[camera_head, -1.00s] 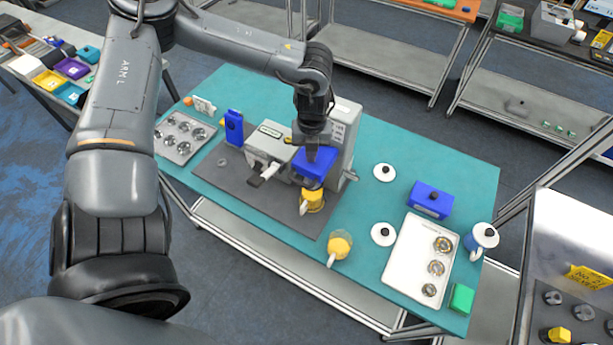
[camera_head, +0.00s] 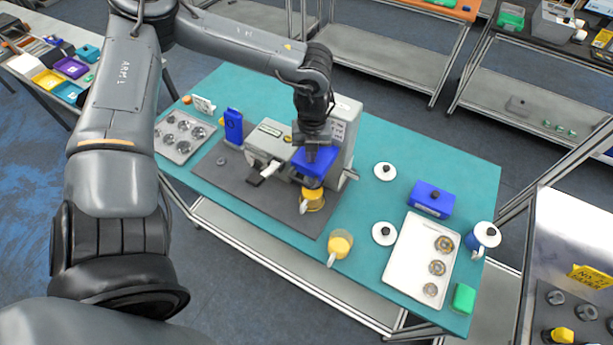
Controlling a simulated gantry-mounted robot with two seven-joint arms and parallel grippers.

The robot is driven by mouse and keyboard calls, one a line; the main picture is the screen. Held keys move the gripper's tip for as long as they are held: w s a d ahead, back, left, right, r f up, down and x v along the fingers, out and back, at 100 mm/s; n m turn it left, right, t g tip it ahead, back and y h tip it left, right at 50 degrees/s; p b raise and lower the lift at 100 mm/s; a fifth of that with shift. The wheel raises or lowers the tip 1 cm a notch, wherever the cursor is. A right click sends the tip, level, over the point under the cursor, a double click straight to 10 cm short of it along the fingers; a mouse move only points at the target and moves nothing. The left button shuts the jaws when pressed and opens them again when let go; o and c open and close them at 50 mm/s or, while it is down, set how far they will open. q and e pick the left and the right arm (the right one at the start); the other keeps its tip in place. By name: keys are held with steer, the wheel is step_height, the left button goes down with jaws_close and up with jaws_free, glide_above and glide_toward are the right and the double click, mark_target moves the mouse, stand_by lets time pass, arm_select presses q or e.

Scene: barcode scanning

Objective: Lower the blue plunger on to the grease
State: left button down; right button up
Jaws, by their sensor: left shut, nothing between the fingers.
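The blue plunger (camera_head: 312,163) is a blue block on the grey machine (camera_head: 341,130) on the teal table. Below it stands a yellow cup (camera_head: 313,200) with a pale handle. The grease cannot be made out from here. My left gripper (camera_head: 316,146) points down right at the top of the blue block, apparently touching it. Its fingers are shut with nothing between them, and the fingertips are partly hidden. My right gripper is not in view.
A second yellow cup (camera_head: 340,245) stands near the front edge. A white tray (camera_head: 411,268) with metal rings, a blue box (camera_head: 430,199) and a blue-and-white pot (camera_head: 482,238) are to the right. A metal tray (camera_head: 180,137) lies left. The back right of the table (camera_head: 440,160) is clear.

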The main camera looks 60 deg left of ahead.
arm_select(q)
steer(key=shift+f+b, duration=1.25)
steer(key=shift+f, duration=0.25)
steer(key=shift+r+p, duration=2.6)
steer(key=shift+r, duration=2)
